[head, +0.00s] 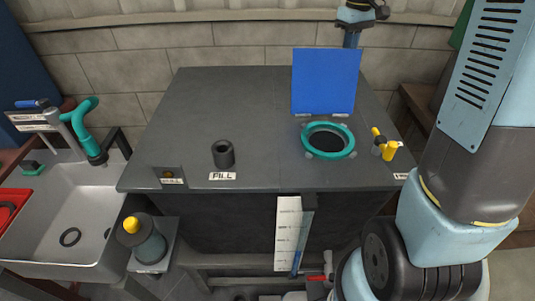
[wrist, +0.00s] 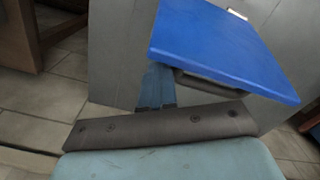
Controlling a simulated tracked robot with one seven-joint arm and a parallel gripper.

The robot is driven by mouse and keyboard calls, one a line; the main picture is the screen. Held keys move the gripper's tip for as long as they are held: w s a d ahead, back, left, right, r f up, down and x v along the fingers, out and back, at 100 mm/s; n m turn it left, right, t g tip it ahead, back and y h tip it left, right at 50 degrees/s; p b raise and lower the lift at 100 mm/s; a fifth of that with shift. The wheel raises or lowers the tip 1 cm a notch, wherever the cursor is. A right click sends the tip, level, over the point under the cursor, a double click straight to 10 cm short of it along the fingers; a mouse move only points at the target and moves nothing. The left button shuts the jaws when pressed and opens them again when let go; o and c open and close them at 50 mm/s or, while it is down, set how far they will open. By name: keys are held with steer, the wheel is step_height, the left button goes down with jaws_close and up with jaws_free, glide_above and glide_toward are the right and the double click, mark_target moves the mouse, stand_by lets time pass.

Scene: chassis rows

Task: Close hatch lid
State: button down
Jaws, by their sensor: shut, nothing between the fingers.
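The blue hatch lid (head: 325,80) stands open and upright behind the teal ring (head: 329,153) of the round hatch on the dark grey tank top. The hatch opening shows dark inside. My gripper (head: 351,39) is behind the lid, near its top right corner, pointing down; the lid hides its tips in the head view. In the wrist view the gripper's blue fingers (wrist: 158,87) are together and empty, beside the lid (wrist: 225,45). A dark handle (wrist: 215,86) shows on the lid's back. I cannot tell whether the fingers touch the lid.
Yellow-handled fittings (head: 385,146) stand right of the hatch. A dark fill pipe (head: 223,153) rises at the left of the tank top (head: 250,110). A grey sink (head: 75,215) is at far left. A block wall (head: 170,50) runs behind the tank.

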mark_target(354, 56)
steer(key=shift+f, duration=1.05)
steer(key=shift+s, duration=0.1)
steer(key=shift+s, duration=5.6)
step_height(354, 56, up, 8)
steer(key=shift+w+f, duration=0.15)
steer(key=shift+w, duration=0.25)
